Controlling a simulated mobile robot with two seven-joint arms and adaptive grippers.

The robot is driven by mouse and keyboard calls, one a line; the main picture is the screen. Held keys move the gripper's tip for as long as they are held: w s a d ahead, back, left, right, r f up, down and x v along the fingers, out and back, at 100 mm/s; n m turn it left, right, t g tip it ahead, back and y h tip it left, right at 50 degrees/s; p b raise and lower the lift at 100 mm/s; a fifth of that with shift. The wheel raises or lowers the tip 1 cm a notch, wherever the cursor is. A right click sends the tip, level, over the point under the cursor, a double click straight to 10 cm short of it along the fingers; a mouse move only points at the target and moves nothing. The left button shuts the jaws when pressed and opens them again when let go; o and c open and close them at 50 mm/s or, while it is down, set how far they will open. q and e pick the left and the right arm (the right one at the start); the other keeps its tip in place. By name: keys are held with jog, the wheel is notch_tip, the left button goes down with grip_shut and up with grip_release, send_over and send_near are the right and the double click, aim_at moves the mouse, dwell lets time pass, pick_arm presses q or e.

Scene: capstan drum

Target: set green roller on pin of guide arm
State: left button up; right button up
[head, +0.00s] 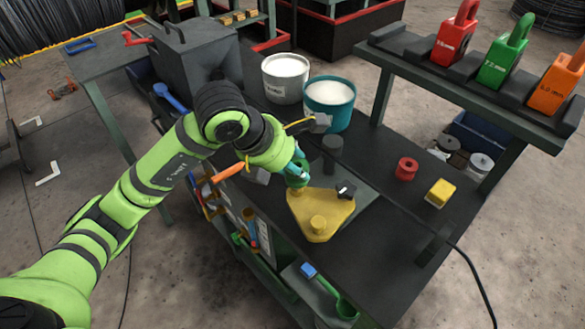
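The yellow guide arm (320,228) lies on the dark bench top, a rounded triangular plate. A short yellow pin (318,222) stands at its near corner, and a black knob (345,189) is at its right corner. A teal-green piece (296,176), which looks like the green roller, is at its far left corner, right under the end of my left arm. My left gripper (298,160) is there too, mostly hidden by my wrist. I cannot tell whether its fingers hold the piece or whether the piece is on a pin. My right gripper is out of view.
A red roller (406,168) and a yellow block (439,193) stand to the right. A dark cylinder (332,152), a white bucket (285,77) and a teal bucket (330,101) are behind. A shelf (465,88) carries red, green and orange weights. A black cable crosses the bench.

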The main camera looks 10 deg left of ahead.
pick_arm(q)
notch_tip(320, 180, down, 2)
jog(key=shift+f+p, duration=0.1)
jog(key=shift+p, duration=0.25)
jog(key=shift+f, duration=0.25)
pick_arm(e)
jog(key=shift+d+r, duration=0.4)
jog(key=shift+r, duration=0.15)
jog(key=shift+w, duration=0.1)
pick_arm(q)
jog(key=o, duration=1.2)
jog(key=shift+c, duration=0.2)
jog(key=b+v, duration=0.2)
jog(key=v, duration=1)
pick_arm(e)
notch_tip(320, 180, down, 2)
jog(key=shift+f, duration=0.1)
